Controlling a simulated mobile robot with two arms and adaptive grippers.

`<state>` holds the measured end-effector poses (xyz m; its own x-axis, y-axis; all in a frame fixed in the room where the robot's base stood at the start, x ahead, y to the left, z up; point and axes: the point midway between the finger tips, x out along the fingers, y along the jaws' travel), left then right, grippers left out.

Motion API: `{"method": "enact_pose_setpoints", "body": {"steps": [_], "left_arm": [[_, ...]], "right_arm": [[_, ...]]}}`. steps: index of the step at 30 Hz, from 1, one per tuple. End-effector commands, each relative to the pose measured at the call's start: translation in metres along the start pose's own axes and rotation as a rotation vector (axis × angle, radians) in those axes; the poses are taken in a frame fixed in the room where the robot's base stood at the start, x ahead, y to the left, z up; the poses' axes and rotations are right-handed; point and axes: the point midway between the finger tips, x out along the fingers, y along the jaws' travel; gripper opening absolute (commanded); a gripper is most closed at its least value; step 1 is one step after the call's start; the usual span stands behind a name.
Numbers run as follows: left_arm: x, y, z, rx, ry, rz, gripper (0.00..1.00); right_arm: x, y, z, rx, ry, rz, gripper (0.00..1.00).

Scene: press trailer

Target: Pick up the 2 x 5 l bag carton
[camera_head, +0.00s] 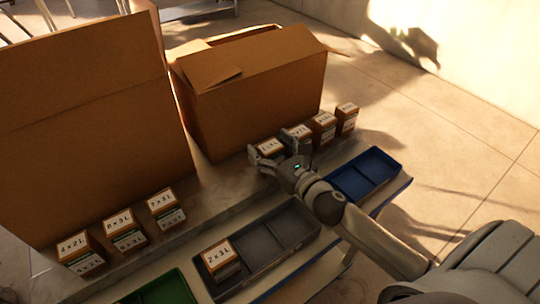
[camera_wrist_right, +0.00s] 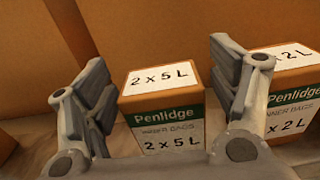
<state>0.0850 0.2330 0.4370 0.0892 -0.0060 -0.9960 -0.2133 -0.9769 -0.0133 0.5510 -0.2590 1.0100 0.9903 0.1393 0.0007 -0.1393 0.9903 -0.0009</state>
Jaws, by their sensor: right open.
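The 2 x 5 L bag carton (camera_wrist_right: 160,112), a small brown box with a white top label and a green Penlidge band, stands upright on the bench. In the head view the carton (camera_head: 270,147) is partly covered by my right gripper (camera_head: 279,146). In the wrist view my right gripper (camera_wrist_right: 160,70) is open, with one finger on each side of the carton. I cannot tell whether either finger touches it. My left gripper is not in view.
A 2 L carton (camera_wrist_right: 290,90) stands close on the right, beside the right finger. More cartons stand further along and at the left (camera_head: 124,233). Large open boxes (camera_head: 255,85) rise behind. A grey tray (camera_head: 297,240) holds a 2 x 3 L carton; a blue tray (camera_head: 366,172) is empty.

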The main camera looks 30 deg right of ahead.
Motion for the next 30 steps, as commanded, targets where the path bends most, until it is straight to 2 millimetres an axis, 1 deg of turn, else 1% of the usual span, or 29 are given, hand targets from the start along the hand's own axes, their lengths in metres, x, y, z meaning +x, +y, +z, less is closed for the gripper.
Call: {"method": "enact_pose_setpoints", "body": {"steps": [5, 17, 18, 25, 30], "left_arm": [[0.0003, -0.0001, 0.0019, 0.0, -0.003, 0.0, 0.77], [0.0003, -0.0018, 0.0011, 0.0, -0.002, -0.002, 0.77], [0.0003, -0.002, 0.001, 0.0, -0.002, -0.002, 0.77], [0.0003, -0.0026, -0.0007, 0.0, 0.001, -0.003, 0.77], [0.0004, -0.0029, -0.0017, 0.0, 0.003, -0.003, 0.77]], "right_arm": [[-0.0002, 0.0, -0.0007, 0.001, 0.001, 0.0, 0.8], [-0.0004, -0.0001, -0.0006, 0.001, 0.001, 0.0, 0.29], [-0.0003, -0.0001, 0.0001, 0.001, -0.001, 0.0, 0.27], [-0.0003, -0.0001, 0.0006, 0.0, -0.001, 0.0, 0.27], [-0.0001, -0.0002, 0.0061, 0.0, -0.001, 0.0, 0.27]]}}
